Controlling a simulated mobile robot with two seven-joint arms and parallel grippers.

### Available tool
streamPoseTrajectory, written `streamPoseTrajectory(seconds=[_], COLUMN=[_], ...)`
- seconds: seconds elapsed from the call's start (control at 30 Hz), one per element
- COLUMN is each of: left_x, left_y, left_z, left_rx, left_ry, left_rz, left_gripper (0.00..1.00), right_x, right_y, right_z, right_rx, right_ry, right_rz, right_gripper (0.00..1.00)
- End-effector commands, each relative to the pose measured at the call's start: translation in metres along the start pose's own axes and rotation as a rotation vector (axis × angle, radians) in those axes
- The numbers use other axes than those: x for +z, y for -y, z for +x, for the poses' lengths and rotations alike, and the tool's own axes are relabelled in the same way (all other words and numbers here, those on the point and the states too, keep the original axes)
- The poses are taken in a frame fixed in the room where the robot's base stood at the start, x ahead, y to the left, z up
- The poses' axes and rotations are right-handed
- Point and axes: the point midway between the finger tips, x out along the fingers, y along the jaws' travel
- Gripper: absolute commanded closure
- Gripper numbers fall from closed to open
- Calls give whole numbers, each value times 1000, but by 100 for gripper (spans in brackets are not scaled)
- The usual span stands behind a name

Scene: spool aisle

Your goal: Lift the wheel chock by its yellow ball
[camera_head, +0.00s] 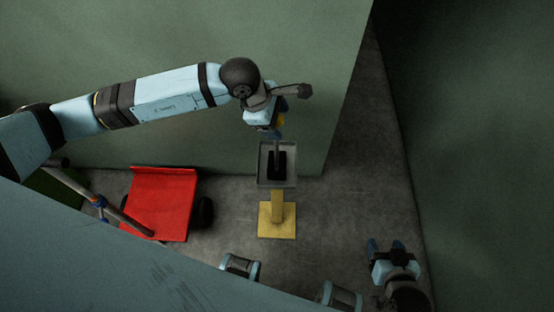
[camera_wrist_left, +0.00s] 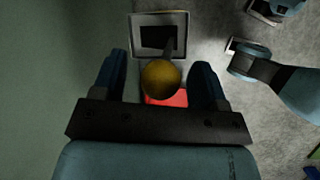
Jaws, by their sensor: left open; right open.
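The yellow ball (camera_wrist_left: 161,79) is between the two blue fingers of my open left gripper (camera_wrist_left: 160,63), with a visible gap on each side. A thin grey rod runs from the ball to a dark block (camera_wrist_left: 156,38), apparently the wheel chock, in a shallow grey tray. In the head view my left gripper (camera_head: 276,126) is above the far edge of the tray and mostly hides the ball. The dark block (camera_head: 273,165) and upright rod show below it. My right gripper (camera_head: 385,246) is open and empty at the lower right, well away from the chock.
The grey tray (camera_head: 262,166) stands on a yellow pedestal (camera_head: 277,222). A red cart-like object (camera_head: 163,203) with a dark wheel is to its left. A green wall (camera_head: 90,120) rises close behind my left arm. Bare grey floor (camera_head: 345,190) lies right of the tray.

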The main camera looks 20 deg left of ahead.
Motion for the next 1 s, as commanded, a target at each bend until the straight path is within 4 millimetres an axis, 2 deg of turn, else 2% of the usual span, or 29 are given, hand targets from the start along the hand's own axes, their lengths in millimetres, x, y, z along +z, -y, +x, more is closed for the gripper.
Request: streamPoseTrajectory(seconds=[0.23, 0.27, 0.5, 0.53, 0.57, 0.87, 1.0], left_x=[0, 0, 0, 0, 0, 1, 4], left_y=[0, 0, 0, 0, 0, -1, -3], left_z=[3, 3, 3, 3, 3, 1, -6], left_rx=[1, 1, 1, 1, 1, 2, 4], left_ry=[1, 1, 0, 0, 0, 1, 1], left_rz=[1, 1, 1, 1, 1, 1, 2], left_gripper=[33, 36, 91, 98, 100, 100, 100], right_x=[0, 0, 0, 0, 0, 0, 0], right_y=[0, 0, 0, 0, 0, 0, -1], right_z=[0, 0, 0, 0, 0, -1, -1], right_rx=[-1, -1, -1, -1, 0, 1, 1], right_ry=[0, 0, 0, 0, 0, 0, 0], right_rz=[-1, -1, -1, -1, -1, -1, 0], right_gripper=[41, 41, 41, 41, 41, 41, 41])
